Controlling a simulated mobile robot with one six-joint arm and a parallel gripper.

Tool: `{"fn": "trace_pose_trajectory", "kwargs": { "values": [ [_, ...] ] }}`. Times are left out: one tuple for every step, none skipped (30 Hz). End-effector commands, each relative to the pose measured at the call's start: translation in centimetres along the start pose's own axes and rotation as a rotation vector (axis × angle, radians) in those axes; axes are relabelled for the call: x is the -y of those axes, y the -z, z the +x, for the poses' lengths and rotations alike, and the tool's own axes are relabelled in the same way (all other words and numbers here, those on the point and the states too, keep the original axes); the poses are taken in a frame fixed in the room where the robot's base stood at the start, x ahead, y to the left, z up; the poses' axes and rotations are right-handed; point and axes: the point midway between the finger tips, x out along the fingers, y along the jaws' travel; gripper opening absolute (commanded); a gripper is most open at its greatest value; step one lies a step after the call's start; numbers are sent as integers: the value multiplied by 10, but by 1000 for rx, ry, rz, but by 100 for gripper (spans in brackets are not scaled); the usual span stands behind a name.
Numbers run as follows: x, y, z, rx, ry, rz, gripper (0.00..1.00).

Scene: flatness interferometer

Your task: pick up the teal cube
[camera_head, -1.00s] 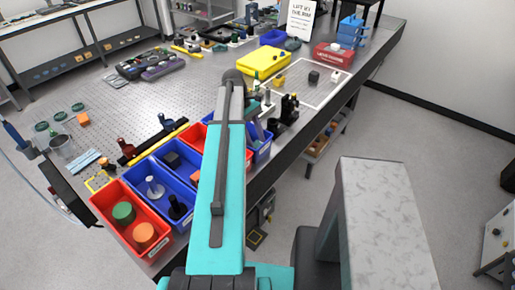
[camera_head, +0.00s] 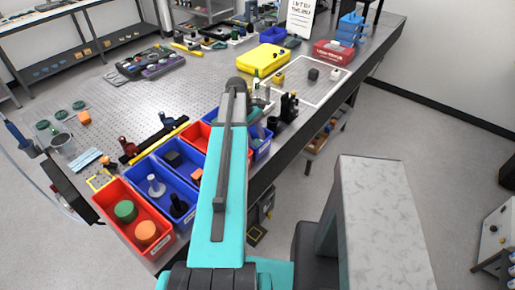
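I cannot make out a teal cube in the head view. The teal surface in the middle is my own arm, which reaches over the bench and covers part of the bins.
A red bin (camera_head: 158,247) with a green and an orange cylinder stands at the front, beside blue bins (camera_head: 141,163). A yellow case (camera_head: 262,59), a red box (camera_head: 331,50) and a black post device (camera_head: 289,107) stand farther back.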

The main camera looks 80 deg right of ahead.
Motion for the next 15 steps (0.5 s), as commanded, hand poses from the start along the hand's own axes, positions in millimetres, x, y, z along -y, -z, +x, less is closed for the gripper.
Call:
{"fn": "trace_pose_trajectory", "kwargs": {
  "values": [
    [0,0,0,0,0,0,40],
    [0,0,0,0,0,0,35],
    [0,0,0,0,0,0,29],
    [0,0,0,0,0,0,24],
    [0,0,0,0,0,0,18],
    [0,0,0,0,0,0,12],
    [0,0,0,0,0,0,7],
    [0,0,0,0,0,0,5],
    [0,0,0,0,0,0,5],
    [0,0,0,0,0,0,5],
    [0,0,0,0,0,0,5],
    [0,0,0,0,0,0,5],
    [0,0,-1,0,0,0,5],
    [0,0,-1,0,0,0,5],
    [0,0,-1,0,-1,0,5]
  ]
}}
